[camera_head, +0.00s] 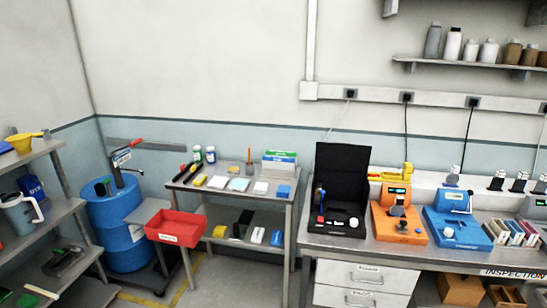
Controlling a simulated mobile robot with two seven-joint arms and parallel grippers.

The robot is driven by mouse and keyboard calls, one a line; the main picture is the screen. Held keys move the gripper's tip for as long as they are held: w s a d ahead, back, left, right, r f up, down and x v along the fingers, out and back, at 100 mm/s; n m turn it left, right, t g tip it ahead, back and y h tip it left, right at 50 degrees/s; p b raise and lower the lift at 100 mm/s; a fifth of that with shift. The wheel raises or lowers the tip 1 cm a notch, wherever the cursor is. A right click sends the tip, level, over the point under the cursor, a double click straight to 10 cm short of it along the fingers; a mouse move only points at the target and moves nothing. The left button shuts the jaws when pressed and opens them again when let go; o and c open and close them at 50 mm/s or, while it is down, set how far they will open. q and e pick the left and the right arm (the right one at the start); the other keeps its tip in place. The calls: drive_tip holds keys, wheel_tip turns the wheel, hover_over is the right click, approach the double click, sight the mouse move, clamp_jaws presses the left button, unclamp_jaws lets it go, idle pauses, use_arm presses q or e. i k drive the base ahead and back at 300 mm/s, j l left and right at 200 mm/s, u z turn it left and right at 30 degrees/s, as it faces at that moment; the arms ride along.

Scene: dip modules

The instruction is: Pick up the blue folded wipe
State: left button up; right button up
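Several small flat pieces lie on the top of the grey side table (229,197) in the middle of the head view. One is a light blue flat square (238,184), which looks like a folded wipe. A white piece (218,182) lies just left of it and another white piece (261,188) just right. A darker blue block (283,191) lies at the table's right end; at this size I cannot tell for sure which blue piece is the wipe. Neither of my grippers is in view.
A red bin (175,228) hangs at the table's front left. A blue drum (112,222) stands further left. A workbench (345,248) with an open black case (340,175) and orange and blue devices stands right. Bottles and boxes line the table's back.

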sight(283, 190)
drive_tip(key=i, duration=1.1)
drive_tip(key=i+j+z, duration=0.1)
drive_tip(key=i, duration=1.05)
drive_tip(key=i+j+z, duration=0.1)
drive_tip(key=i+z, duration=0.2)
drive_tip(key=i+j+z, duration=0.25)
drive_tip(key=i, duration=0.3)
drive_tip(key=i+j+z, duration=0.3)
drive_tip(key=i+l, duration=0.1)
